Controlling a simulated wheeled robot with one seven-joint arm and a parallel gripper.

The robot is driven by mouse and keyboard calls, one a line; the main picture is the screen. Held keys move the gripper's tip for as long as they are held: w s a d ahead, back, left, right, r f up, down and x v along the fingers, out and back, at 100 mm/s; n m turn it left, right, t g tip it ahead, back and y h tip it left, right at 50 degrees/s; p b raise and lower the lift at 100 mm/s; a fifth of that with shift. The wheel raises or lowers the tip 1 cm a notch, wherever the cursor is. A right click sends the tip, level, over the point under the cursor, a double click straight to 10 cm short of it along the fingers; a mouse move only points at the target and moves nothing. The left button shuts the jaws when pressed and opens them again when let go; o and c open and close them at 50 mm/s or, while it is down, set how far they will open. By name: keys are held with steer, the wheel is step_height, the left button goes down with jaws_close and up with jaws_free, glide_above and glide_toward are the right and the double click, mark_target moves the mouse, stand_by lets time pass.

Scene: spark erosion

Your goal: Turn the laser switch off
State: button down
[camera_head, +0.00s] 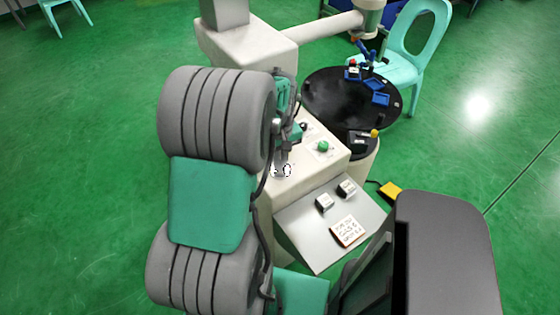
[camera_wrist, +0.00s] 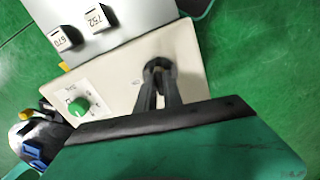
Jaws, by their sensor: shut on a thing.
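My gripper (camera_wrist: 160,72) reaches down to the beige console panel (camera_wrist: 130,62) in the wrist view. Its dark fingertips are together on a small part at the panel surface, which I take to be the laser switch. The fingers hide most of that part, so its position cannot be read. In the head view my gripper (camera_head: 281,165) stands over a printed dial marking on the panel's left, partly behind my arm.
A green knob (camera_head: 323,146) with a dial label sits on the same panel. Below, a grey sloped plate (camera_head: 310,236) holds two white blocks and a note. A black round table (camera_head: 335,105) with blue parts and a turquoise chair (camera_head: 416,50) stand behind.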

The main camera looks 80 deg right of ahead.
steer(key=shift+d+r+n, duration=0.1)
steer(key=shift+d+n, duration=0.05)
steer(key=shift+n, duration=0.65)
steer(key=c, duration=1.5)
jaws_free()
step_height(320, 180, up, 8)
steer(key=shift+f, duration=0.15)
